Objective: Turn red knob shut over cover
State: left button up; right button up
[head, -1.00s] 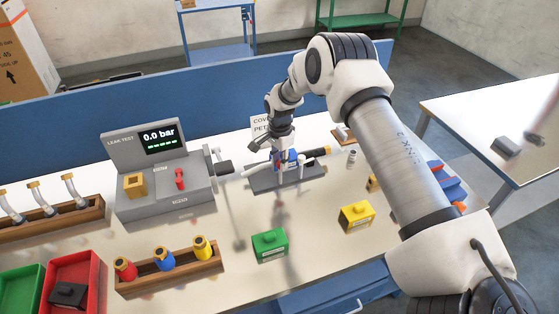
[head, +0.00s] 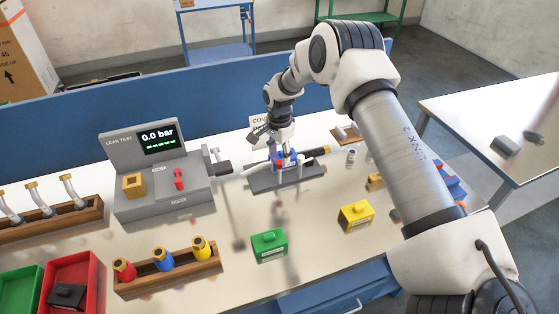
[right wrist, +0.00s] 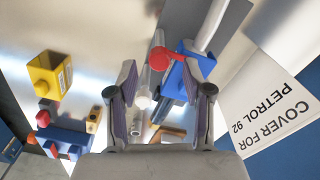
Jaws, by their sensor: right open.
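A red knob (right wrist: 160,58) shows in the right wrist view beside a blue block (right wrist: 196,60) with a pale tube running up from it. I cannot make out a separate cover. My left gripper is out of view.
A card reading "COVER FOR PETROL 92" (right wrist: 260,108) stands close to the fixture. A leak tester (head: 127,205) reading 0.0 bar is to the left. Green (head: 269,242) and yellow (head: 355,214) blocks stand in front. A blue panel (head: 60,122) runs behind.

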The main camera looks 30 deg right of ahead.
aim_at(280, 162)
notch_tip(280, 162, up, 9)
jog(key=shift+d+f, duration=0.1)
dwell(0.5)
